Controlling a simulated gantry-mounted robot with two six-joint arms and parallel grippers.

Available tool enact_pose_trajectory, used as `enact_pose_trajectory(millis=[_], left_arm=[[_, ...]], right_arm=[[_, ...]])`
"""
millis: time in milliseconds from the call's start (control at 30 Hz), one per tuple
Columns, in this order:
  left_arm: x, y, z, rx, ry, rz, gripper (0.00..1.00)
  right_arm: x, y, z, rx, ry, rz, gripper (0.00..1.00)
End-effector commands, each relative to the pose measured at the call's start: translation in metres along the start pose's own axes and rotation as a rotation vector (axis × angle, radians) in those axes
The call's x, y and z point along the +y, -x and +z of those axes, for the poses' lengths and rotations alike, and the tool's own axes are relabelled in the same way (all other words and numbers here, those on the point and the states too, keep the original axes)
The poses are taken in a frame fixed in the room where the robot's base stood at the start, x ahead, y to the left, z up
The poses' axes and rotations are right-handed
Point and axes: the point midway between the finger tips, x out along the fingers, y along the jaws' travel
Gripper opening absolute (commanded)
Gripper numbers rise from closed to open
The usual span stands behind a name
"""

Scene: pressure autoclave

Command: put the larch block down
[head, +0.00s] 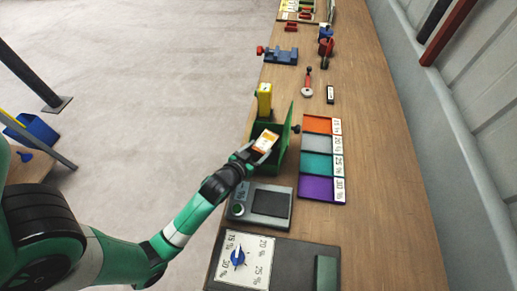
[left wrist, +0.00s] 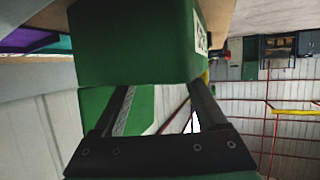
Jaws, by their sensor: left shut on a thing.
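The larch block, as I take it, is the small orange-and-white labelled piece (head: 266,141) at the tip of my left gripper (head: 256,151). The gripper is shut on it and holds it at the open green box (head: 282,158), whose lid stands up on the right. I cannot tell whether the block touches the box. In the left wrist view, the two dark fingers of my left gripper (left wrist: 160,95) point at a large green body (left wrist: 135,40). The block's outline is unclear there. My right gripper is not in view.
A yellow block (head: 264,97) stands just behind the green box. A tray with orange, grey, teal and purple fields (head: 318,163) lies to the right. A grey device (head: 262,204) and a dial board (head: 247,258) are in front. The bench's right strip is clear.

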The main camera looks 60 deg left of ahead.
Motion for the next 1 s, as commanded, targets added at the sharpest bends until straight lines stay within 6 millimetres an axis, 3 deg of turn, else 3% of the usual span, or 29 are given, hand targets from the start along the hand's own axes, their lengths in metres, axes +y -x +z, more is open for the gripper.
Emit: enact_pose_trajectory(millis=[67, 100, 167, 400, 567, 1000], left_arm=[[0.000, 0.000, 0.000, 0.000, 0.000, 0.000, 0.06], [0.000, 0.000, 0.001, -0.002, 0.000, 0.000, 0.78], [0.000, 0.000, 0.001, -0.003, 0.000, 0.000, 0.87], [0.000, 0.000, 0.000, -0.003, 0.000, -0.001, 0.87], [0.000, 0.008, -0.017, -0.001, 0.001, -0.001, 0.87], [0.001, 0.109, -0.011, -0.004, -0.002, 0.003, 0.87]], right_arm=[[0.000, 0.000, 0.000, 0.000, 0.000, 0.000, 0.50], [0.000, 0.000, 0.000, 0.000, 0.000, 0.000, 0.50], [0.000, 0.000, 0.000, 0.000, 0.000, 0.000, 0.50], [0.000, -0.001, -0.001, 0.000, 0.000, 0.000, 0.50], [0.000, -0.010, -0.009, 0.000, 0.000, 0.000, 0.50], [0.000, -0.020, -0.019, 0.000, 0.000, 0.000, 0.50]])
